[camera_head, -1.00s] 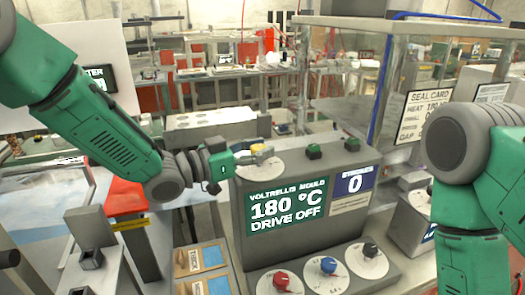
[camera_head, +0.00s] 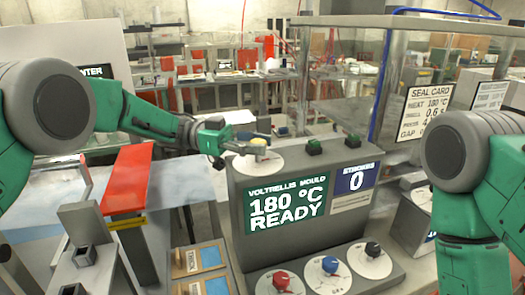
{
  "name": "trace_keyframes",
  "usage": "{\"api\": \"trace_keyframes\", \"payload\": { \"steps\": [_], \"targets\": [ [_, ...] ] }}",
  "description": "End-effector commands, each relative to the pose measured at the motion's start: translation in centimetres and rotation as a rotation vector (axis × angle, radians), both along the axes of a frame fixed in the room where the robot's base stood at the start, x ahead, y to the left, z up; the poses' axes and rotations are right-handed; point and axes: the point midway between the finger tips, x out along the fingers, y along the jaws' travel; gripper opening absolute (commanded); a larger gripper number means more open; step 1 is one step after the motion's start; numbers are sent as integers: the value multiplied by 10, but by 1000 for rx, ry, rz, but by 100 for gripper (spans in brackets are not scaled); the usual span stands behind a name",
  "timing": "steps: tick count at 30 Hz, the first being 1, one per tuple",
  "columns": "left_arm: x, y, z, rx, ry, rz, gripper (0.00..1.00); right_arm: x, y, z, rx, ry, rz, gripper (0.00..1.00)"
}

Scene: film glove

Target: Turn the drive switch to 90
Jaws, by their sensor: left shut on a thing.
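The green screen (camera_head: 287,208) on the console front reads "VOLTRELLIS MOULD 180 °C READY". My right arm comes in at the right edge, but its gripper is out of view.
Red (camera_head: 281,281), blue (camera_head: 330,264) and black (camera_head: 373,248) knobs sit on dials along the console's lower front. A blue counter screen (camera_head: 356,179) reads 0. A seal card (camera_head: 427,108) hangs behind at the right.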

Motion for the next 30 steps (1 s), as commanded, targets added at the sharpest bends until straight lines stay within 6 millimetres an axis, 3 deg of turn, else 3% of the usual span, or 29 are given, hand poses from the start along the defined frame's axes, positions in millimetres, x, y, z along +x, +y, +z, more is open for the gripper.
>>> {"api": "trace_keyframes", "payload": {
  "steps": [22, 23, 24, 25, 30],
  "targets": [
    [5, 4, 7, -9, -8, -65, 0, 0, 0, -8, 0, 0, 0, 0],
    [5, 4, 7, -9, -9, -65, 34, 0, 0, -8, 0, 0, 0, 0],
    [5, 4, 7, -8, -10, -65, 48, 0, 0, -8, 0, 0, 0, 0],
    [5, 3, 6, -8, -9, -66, 53, 0, 0, -8, 0, 0, 0, 0],
    [3, 1, 4, -5, -5, -70, 53, 0, 0, -8, 0, 0, 0, 0]
  ]
}}
